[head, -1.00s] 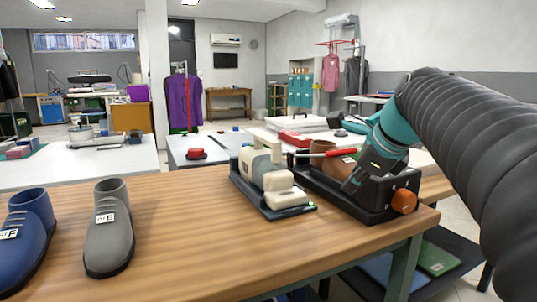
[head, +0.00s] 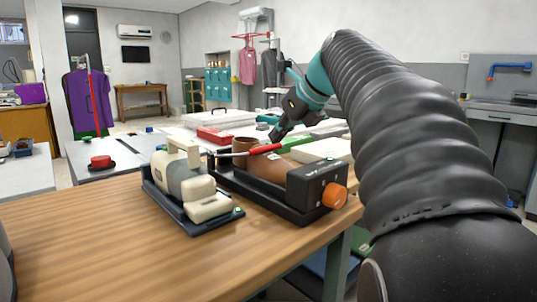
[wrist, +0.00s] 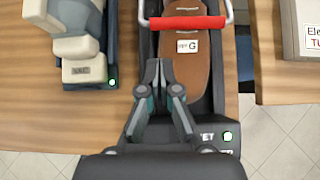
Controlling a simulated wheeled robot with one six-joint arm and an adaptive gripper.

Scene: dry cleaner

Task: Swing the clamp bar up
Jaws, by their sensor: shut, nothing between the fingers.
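The clamp bar (head: 265,149) has a red grip on a thin metal frame. It lies low across a brown shoe (head: 262,167) set in a black stand (head: 318,184) with an orange knob (head: 335,196). In the wrist view the red grip (wrist: 187,22) crosses the shoe near the top edge, above the tag marked G. My gripper (wrist: 159,66) is shut and empty over the shoe, its fingertips apart from the grip in the picture. In the head view my gripper (head: 275,136) shows just above the red grip; its height over the shoe is hard to tell.
A beige device (head: 190,185) on a dark base stands close to the stand's left. A pale box (head: 322,150) lies behind to the right. The wooden table (head: 110,235) is clear at front left. A red button (head: 101,162) sits on another table.

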